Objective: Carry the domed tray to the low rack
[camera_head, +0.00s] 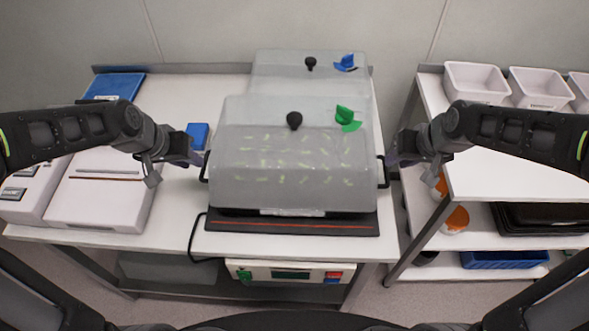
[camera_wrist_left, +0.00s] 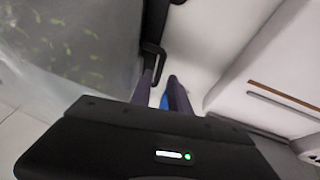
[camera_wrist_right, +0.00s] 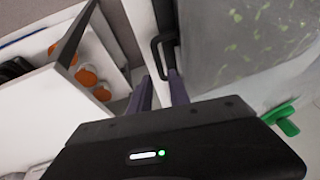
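The nearer domed tray (camera_head: 293,185) has a cloudy clear lid, a black knob, a green clip (camera_head: 347,118) and rows of seedlings inside. It sits on a dark mat (camera_head: 290,227) on the white bench. A black handle sticks out at each end. My left gripper (camera_head: 198,160) is open beside the left handle (camera_head: 204,168); the handle also shows in the left wrist view (camera_wrist_left: 152,58). My right gripper (camera_head: 391,160) is open beside the right handle (camera_head: 383,172), seen too in the right wrist view (camera_wrist_right: 164,48). Neither gripper is closed on a handle.
A second domed tray (camera_head: 308,72) with a blue clip stands behind. A white shelved rack (camera_head: 510,180) at right holds white bins (camera_head: 475,82), black trays (camera_head: 540,217) and a blue tray (camera_head: 505,259). A pale device (camera_head: 100,190) and blue box (camera_head: 197,134) are left. A floor gap separates bench and rack.

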